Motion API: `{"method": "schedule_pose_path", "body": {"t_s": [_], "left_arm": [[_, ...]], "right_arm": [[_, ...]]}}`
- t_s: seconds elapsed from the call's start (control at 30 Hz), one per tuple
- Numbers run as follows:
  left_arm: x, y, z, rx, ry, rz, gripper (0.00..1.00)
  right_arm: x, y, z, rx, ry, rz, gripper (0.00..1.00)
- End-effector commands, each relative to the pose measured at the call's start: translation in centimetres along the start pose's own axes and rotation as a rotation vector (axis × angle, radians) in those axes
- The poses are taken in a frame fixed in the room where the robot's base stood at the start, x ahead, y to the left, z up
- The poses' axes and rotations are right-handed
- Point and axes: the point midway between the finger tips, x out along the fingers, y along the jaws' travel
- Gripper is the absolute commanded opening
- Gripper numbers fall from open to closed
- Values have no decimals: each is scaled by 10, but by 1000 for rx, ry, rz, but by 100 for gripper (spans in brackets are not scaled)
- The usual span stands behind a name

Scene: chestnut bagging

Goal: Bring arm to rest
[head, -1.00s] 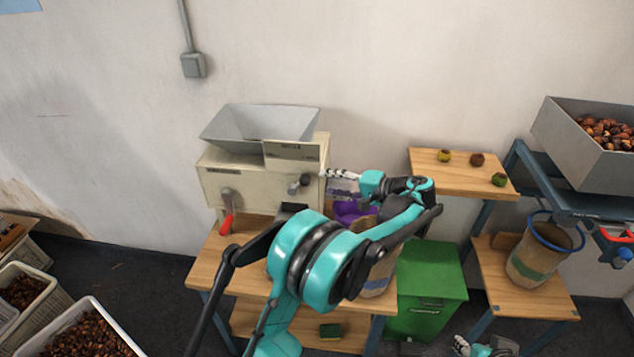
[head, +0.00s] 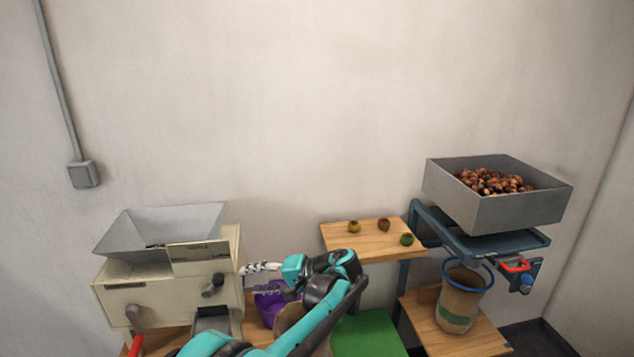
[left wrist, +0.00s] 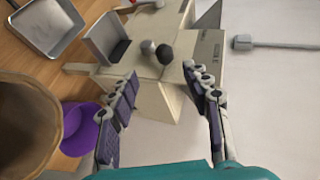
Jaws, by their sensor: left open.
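My left arm reaches in from the bottom of the head view. Its gripper (head: 262,277) is beside the right side of the cream machine (head: 165,291), above a purple bowl (head: 272,302). In the left wrist view the two fingers of the left gripper (left wrist: 162,115) are spread apart with nothing between them. The machine (left wrist: 160,70) shows beyond the fingers, with its dark knob. My right gripper does not show in the head view.
A brown bag (left wrist: 25,120) and the purple bowl (left wrist: 82,128) stand close to the left gripper. A wooden shelf (head: 345,240) holds several small fruits. A grey bin (head: 470,210) of chestnuts stands over a bag with a blue rim (head: 463,300). A green bin (head: 368,335) is below.

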Motion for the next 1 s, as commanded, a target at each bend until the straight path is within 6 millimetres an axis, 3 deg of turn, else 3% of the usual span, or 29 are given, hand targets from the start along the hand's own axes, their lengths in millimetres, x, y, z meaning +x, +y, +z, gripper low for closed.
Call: {"method": "schedule_pose_path", "body": {"t_s": [0.13,0.37,0.7,0.83,1.0], "left_arm": [[17,-13,42,13,28,174,49],[23,-5,120,-20,106,477,49],[-2,45,236,-211,248,873,49],[-14,68,266,-308,300,986,49],[-24,86,286,-400,344,1069,49]], "right_arm": [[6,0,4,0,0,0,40],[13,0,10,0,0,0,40],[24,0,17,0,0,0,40],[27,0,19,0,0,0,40],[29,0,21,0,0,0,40]]}}
